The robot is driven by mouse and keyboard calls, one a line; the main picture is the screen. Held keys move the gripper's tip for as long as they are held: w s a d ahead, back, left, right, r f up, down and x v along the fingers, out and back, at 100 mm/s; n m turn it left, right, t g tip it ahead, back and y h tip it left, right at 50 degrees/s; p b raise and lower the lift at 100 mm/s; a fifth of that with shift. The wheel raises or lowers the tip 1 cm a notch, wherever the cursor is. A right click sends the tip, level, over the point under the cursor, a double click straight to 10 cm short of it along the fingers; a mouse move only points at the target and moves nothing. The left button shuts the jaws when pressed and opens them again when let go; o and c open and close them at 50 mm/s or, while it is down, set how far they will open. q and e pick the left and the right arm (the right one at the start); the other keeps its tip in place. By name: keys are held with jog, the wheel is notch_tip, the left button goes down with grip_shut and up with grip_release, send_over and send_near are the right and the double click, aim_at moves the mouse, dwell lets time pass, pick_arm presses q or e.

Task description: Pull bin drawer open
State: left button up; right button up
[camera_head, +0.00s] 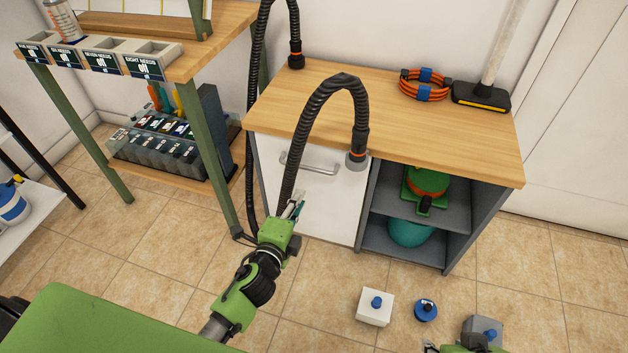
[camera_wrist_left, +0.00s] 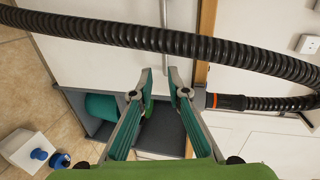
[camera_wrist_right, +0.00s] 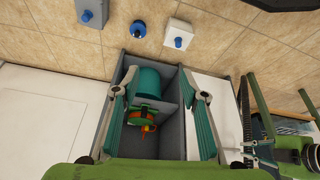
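The bin drawer (camera_head: 330,200) is the white front at the left of the wood-topped cabinet, and it looks shut. Its metal bar handle (camera_head: 318,168) is near the top; part of it also shows at the top of the left wrist view (camera_wrist_left: 164,12). My left gripper (camera_head: 297,211) is in front of the drawer, below the handle and apart from it. Its fingers (camera_wrist_left: 162,76) are parted and empty. My right gripper (camera_wrist_right: 159,76) is open and empty; the open shelves lie beyond its fingers. It shows only partly at the bottom edge of the head view.
A black corrugated hose (camera_head: 308,125) arcs across the drawer front near the handle. The open shelves (camera_head: 420,212) hold a green-orange item (camera_head: 428,182) and a teal round item (camera_head: 410,232). A white box (camera_head: 375,308) with a blue knob stands on the floor.

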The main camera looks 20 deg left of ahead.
pick_arm(q)
jog(key=b, duration=0.2)
send_near(314, 168)
jog(key=f+x, duration=0.1)
jog(key=x, duration=0.4)
jog(key=shift+b+x, duration=0.5)
jog(key=shift+x, duration=1.95)
jog(key=shift+r, duration=0.15)
grip_shut()
pick_arm(e)
jog(key=w+a+r+t+y, duration=0.2)
jog(key=w+a+r+t, duration=0.3)
jog(key=w, duration=0.8)
jog(key=shift+w+r+n+t, duration=0.3)
jog(key=shift+r+t, duration=1.4)
jog(key=shift+r, duration=1.2)
